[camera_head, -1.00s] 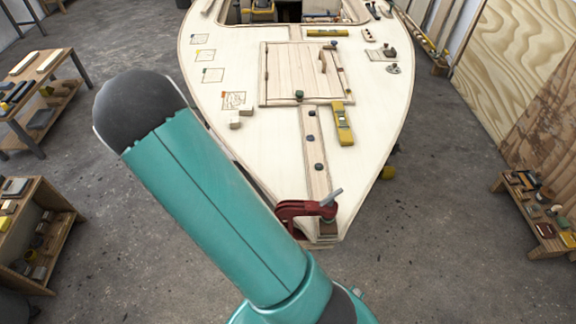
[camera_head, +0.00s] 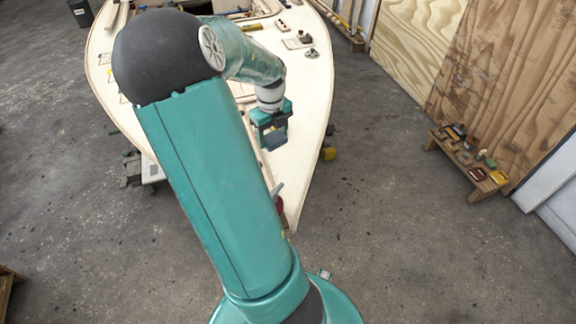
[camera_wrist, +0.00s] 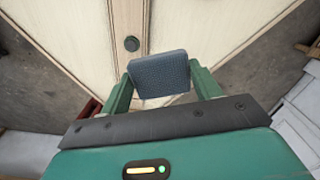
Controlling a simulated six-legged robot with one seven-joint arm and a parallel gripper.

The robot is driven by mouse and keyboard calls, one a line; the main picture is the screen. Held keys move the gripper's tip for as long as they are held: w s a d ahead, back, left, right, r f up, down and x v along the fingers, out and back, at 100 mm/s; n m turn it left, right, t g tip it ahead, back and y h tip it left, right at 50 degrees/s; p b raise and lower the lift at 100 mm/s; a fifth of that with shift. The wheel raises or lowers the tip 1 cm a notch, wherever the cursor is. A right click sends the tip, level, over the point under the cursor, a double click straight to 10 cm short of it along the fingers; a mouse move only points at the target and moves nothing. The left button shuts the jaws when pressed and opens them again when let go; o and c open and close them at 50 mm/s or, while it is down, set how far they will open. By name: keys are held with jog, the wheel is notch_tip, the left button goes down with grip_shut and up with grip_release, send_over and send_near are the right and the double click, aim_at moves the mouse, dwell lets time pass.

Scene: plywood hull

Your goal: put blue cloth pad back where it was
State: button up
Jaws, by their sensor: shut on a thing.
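My gripper (camera_head: 272,130) is shut on the blue cloth pad (camera_head: 275,140), which hangs between its fingers above the pointed end of the pale plywood deck (camera_head: 300,150). In the wrist view the pad (camera_wrist: 160,75) is a dark blue-grey textured block held between two green fingers. A gap between the pad and the deck cannot be measured from these views. My arm hides much of the deck in the head view.
A low wooden bench (camera_head: 468,160) with several small items stands at the right by leaning plywood sheets (camera_head: 500,70). A red clamp (camera_head: 280,207) sits near the deck's tip, partly hidden by my arm.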

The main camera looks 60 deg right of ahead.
aim_at(286, 138)
jog(key=s+m, duration=0.1)
jog(key=s, duration=0.1)
jog(key=s+d+m, duration=0.1)
jog(key=m, duration=0.1)
jog(key=shift+s+r, duration=0.2)
jog(key=shift+s, duration=0.2)
jog(key=shift+m, duration=0.4)
jog(key=f, duration=1)
jog(key=shift+s+d, duration=0.15)
jog(key=shift+s, duration=0.15)
jog(key=o, duration=0.9)
jog(key=shift+f, duration=0.1)
jog(key=shift+o, duration=0.2)
